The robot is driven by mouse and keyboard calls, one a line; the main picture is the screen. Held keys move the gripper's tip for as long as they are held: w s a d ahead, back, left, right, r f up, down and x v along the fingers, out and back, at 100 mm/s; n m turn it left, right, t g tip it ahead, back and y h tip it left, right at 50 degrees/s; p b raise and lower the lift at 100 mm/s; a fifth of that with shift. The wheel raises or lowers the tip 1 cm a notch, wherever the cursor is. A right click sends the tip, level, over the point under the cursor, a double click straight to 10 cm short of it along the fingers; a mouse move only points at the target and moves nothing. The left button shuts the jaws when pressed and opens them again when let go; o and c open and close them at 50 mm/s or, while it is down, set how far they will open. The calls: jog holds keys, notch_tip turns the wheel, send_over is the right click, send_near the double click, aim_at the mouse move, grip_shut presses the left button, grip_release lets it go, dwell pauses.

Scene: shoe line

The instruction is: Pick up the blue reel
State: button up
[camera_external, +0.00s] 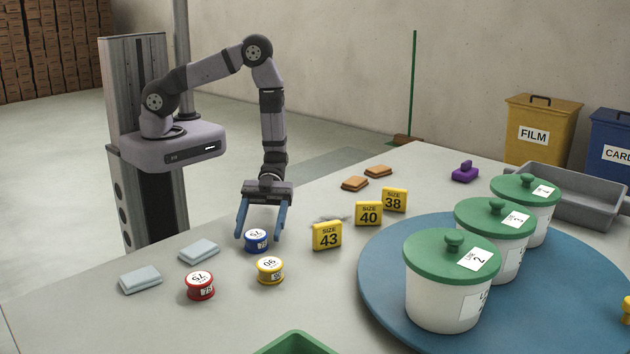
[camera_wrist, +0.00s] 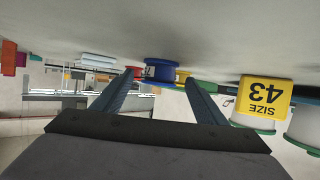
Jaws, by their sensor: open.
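The blue reel (camera_external: 256,241) stands upright on the table, with a white top label reading 75. My gripper (camera_external: 262,238) is open, its two blue fingers pointing down on either side of the reel in the outside view. In the wrist view, which looks upside down, the blue reel (camera_wrist: 159,72) shows between and beyond the fingertips of my gripper (camera_wrist: 162,77). Nothing is in the jaws that I can make out; how far the reel is from the fingers is hard to tell.
A yellow reel (camera_external: 269,270) and a red reel (camera_external: 200,286) stand close in front. Yellow size signs, nearest the 43 sign (camera_external: 327,235), stand to the right. Grey-blue pads (camera_external: 140,279) lie left. A blue turntable (camera_external: 385,297) carries lidded white tubs. A green tray (camera_external: 297,343) edges in below.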

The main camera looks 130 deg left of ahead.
aim_at(255, 242)
jog(key=shift+x, duration=1.3)
jog(key=shift+s, duration=0.1)
jog(key=c, duration=1.1)
jog(key=shift+r, duration=0.15)
